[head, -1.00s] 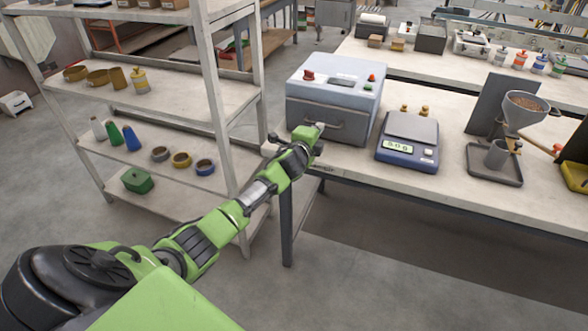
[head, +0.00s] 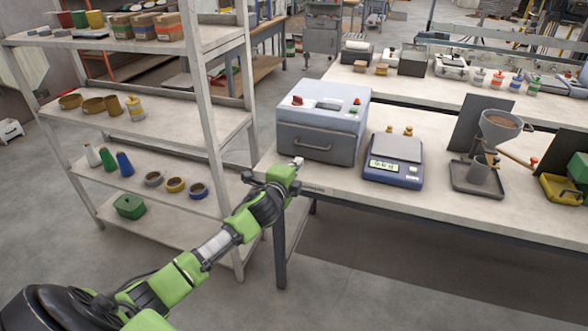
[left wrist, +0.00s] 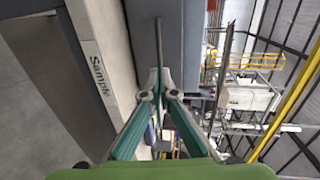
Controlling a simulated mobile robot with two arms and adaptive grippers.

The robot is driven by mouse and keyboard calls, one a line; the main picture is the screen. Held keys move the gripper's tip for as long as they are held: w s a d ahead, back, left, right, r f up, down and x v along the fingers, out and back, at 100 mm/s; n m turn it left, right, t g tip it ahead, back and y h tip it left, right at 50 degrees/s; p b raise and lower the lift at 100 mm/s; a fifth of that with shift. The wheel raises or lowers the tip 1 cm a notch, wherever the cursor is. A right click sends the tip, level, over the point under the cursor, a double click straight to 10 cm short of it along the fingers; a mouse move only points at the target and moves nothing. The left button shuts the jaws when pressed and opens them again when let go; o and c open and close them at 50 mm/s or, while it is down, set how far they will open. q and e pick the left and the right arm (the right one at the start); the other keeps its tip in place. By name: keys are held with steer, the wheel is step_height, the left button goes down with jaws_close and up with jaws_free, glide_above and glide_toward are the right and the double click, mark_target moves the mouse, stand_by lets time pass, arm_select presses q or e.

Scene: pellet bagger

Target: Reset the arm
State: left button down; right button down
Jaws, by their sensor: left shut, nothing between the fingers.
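My left arm reaches in from the lower left in the head view. Its gripper (head: 297,163) is at the front left corner of the workbench, just in front of the grey sealer-like box with a drawer handle (head: 318,145). In the left wrist view the gripper's fingers (left wrist: 160,78) come together at their tips, shut and empty. Beyond them is the blue-grey face of the box (left wrist: 175,35), and the bench edge with a "Sample" label (left wrist: 98,72) runs along the left. My right gripper is not in view.
A blue scale (head: 394,168) and a funnel stand (head: 500,130) with a cup on a tray stand right of the box. A yellow bin (head: 562,190) is at the far right. A shelf rack (head: 212,120) with spools and bowls stands close left of my arm. The floor in front is clear.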

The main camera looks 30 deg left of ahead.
arm_select(q)
steer(key=s+d+f+n+g, duration=0.1)
steer(key=s+f+n+g, duration=0.1)
steer(key=s+f, duration=0.8)
steer(key=s+d+f+n+g+h, duration=0.1)
steer(key=s+d+f+n+g, duration=0.2)
steer(key=f, duration=1.2)
steer(key=s+f+n+g, duration=0.1)
steer(key=s+f+g, duration=0.1)
steer(key=s+f, duration=0.85)
steer(key=s+d+f+n+g+h, duration=0.1)
steer(key=s+d+f+n+g, duration=0.1)
steer(key=s+d+f, duration=0.2)
steer(key=s+d+f+n+g, duration=0.2)
steer(key=s+d+f, duration=0.3)
steer(key=s+f, duration=0.6)
steer(key=s+d+f+n+g+h, duration=0.1)
steer(key=s+d+f+n+g, duration=0.2)
steer(key=s, duration=2)
step_height(320, 180, down, 5)
steer(key=shift+d+r+h, duration=0.2)
steer(key=shift+d+h, duration=0.1)
steer(key=shift+d, duration=0.35)
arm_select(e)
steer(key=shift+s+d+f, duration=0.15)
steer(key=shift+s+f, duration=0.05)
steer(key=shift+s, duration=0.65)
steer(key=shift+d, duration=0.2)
